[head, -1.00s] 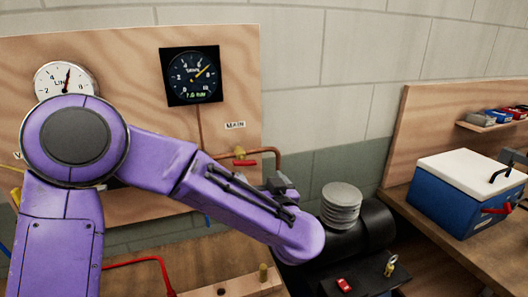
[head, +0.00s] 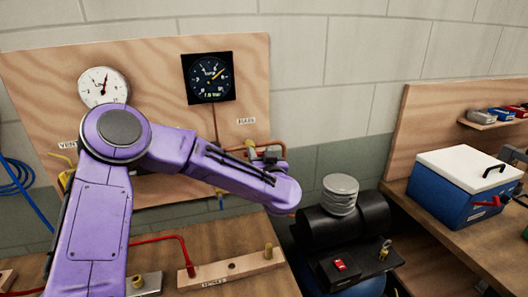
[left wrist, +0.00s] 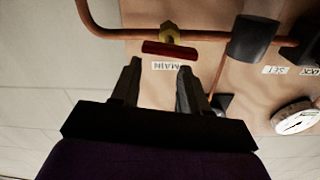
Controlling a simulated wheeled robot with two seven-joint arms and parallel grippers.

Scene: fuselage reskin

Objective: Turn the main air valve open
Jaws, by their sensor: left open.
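The main air valve has a brass body and a red bar handle (left wrist: 170,49), on a copper pipe against the wooden board. In the left wrist view the handle lies crosswise just beyond my fingertips, apart from them. The MAIN label (left wrist: 175,66) shows behind the fingertips; it also shows in the head view (head: 246,121). My left gripper (left wrist: 159,66) is open and empty, its two fingers pointing toward the valve. In the head view my left arm and gripper (head: 267,158) cover most of the valve. My right gripper is not in view.
The board (head: 150,60) carries a white round gauge (head: 104,87) and a black gauge (head: 208,78). A dark box (left wrist: 251,37) sits on the pipe close to the valve. A black compressor (head: 345,225) and a blue cooler (head: 465,187) stand to the right.

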